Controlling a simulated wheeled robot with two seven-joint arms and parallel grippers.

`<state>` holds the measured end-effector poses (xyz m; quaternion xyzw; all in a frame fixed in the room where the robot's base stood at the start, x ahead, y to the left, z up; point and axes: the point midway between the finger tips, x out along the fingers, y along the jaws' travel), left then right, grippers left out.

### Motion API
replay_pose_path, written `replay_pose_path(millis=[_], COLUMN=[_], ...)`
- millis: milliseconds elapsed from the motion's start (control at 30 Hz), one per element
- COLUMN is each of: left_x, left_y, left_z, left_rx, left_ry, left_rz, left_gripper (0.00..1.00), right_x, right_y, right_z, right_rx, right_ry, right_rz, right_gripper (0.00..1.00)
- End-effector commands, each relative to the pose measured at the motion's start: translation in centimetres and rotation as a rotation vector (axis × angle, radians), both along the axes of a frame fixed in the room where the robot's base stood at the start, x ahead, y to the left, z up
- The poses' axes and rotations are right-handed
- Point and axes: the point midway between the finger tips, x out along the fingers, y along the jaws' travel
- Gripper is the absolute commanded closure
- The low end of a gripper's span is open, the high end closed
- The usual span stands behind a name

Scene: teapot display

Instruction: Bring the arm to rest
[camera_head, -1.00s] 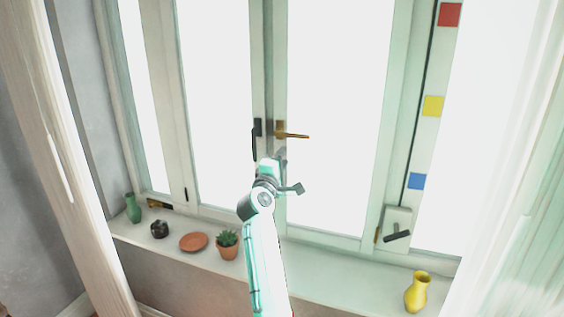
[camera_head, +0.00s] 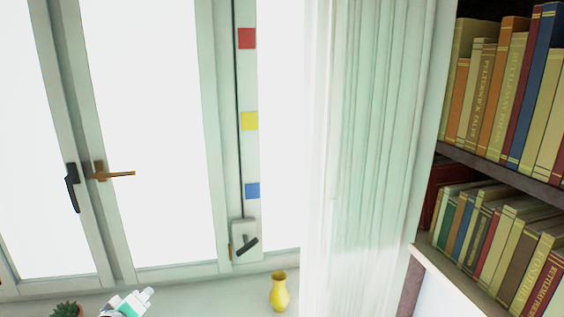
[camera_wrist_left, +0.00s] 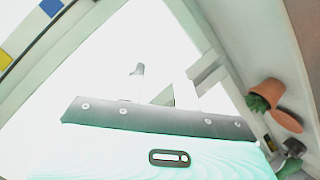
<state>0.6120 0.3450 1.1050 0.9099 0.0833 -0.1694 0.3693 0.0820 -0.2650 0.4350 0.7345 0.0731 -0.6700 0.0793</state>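My left arm shows in the head view only as a small white and teal piece at the bottom edge, with the left gripper (camera_head: 138,301) low in front of the window sill. Most of the arm is out of frame. My right gripper is not in view.
A window with a brass handle (camera_head: 114,174) and a black handle (camera_head: 72,187) stands ahead. A yellow vase (camera_head: 279,291) and a potted plant (camera_head: 67,310) are on the sill (camera_head: 210,294). A curtain (camera_head: 375,150) and bookshelf (camera_head: 503,172) are at right. A terracotta dish (camera_wrist_left: 287,120) shows in the wrist view.

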Motion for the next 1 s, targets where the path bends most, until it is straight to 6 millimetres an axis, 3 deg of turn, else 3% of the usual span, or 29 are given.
replay_pose_path(millis=[33,200,400,500,900,1000], left_x=[-2.1,-9.1,-18.5,-22.4,-33.7,-32.7], left_y=[-1.0,-4.4,-7.8,-9.0,-11.6,-11.7], left_z=[-2.1,-7.9,-12.9,-14.3,-16.3,-18.8], left_rx=[0.065,0.26,0.445,0.504,0.635,0.633], left_ry=[0.07,0.287,0.52,0.605,0.822,0.831], left_rz=[-0.04,-0.196,-0.4,-0.488,-0.748,-0.749], left_gripper=[0.67,0.67,0.67,0.67,0.67,0.67], right_x=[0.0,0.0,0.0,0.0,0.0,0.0], right_y=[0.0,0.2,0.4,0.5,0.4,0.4], right_z=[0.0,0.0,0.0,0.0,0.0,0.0], right_rx=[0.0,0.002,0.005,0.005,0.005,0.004], right_ry=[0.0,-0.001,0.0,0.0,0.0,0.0], right_rz=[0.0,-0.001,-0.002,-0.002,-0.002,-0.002], right_gripper=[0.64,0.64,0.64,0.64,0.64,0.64])
